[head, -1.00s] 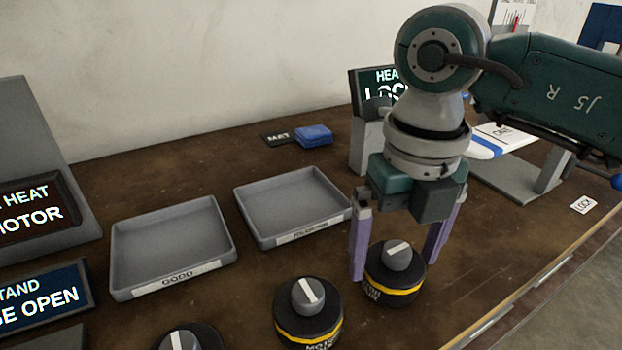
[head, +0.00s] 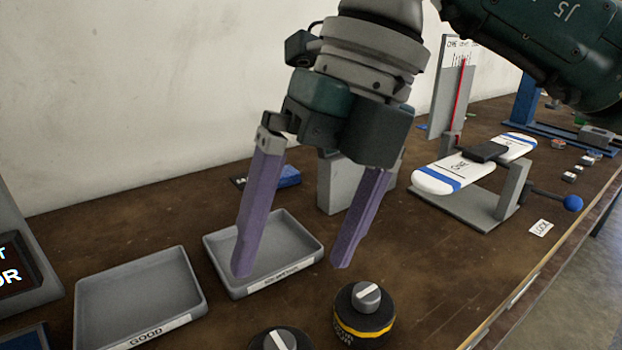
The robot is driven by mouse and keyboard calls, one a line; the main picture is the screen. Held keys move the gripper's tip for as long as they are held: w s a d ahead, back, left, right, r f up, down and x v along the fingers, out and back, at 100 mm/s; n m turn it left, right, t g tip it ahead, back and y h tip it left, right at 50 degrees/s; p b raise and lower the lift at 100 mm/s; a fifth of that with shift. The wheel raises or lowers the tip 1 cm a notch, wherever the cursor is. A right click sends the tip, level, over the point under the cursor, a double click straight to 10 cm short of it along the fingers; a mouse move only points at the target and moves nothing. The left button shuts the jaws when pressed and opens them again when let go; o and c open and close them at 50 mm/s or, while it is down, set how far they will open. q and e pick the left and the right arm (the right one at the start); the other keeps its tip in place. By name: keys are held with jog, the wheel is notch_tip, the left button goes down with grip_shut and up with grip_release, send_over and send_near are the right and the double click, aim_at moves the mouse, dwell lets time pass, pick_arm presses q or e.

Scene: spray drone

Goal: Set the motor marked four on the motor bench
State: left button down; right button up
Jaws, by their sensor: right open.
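A black motor (head: 364,316) with a yellow band and a grey knob with a white bar stands upright on the brown table, low in the head view. Its lettering is too small to read. A second such motor (head: 279,339) stands to its left, cut off by the bottom edge. My right gripper (head: 292,268) has its two purple fingers wide apart, with nothing between them. It hangs above and behind the motors, in front of the right-hand tray, apart from both motors. I cannot pick out which motor is marked four. My left gripper is out of view.
A grey tray labelled GOOD (head: 140,300) and a second grey tray (head: 305,283) lie left of the motors. A lit sign (head: 18,275) stands at far left. Bare table lies right of the motors.

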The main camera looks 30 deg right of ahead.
jog(key=s+a+r+n+y, duration=0.1)
jog(key=a+r+y, duration=0.25)
jog(key=a, duration=0.35)
jog(key=s+a+r+y, duration=0.2)
jog(key=a+r+y, duration=0.1)
jog(key=a+y, duration=0.25)
jog(key=w+r+m+t+y, duration=0.4)
jog(key=r+m+t+y, duration=0.3)
jog(key=r+m+t, duration=0.55)
jog(key=w+d+m+t+h, duration=0.6)
jog(key=d+m+t+h, duration=0.3)
jog(key=d+m+h, duration=0.3)
jog(key=s+d+f+m+g+h, duration=0.1)
jog(key=d+f+m+g+h, duration=0.3)
jog(key=f, duration=0.3)
jog(key=s+d+f+m+g+h, duration=0.1)
jog(key=d+f+m+g+h, duration=0.15)
jog(key=f+m+h, duration=0.35)
jog(key=s+f+g+y, duration=0.2)
jog(key=s+f+g, duration=0.9)
jog(key=s+f, duration=0.6)
jog(key=s, duration=0.2)
jog(key=shift+s+a+g, duration=0.25)
jog(key=shift+s+g, duration=0.15)
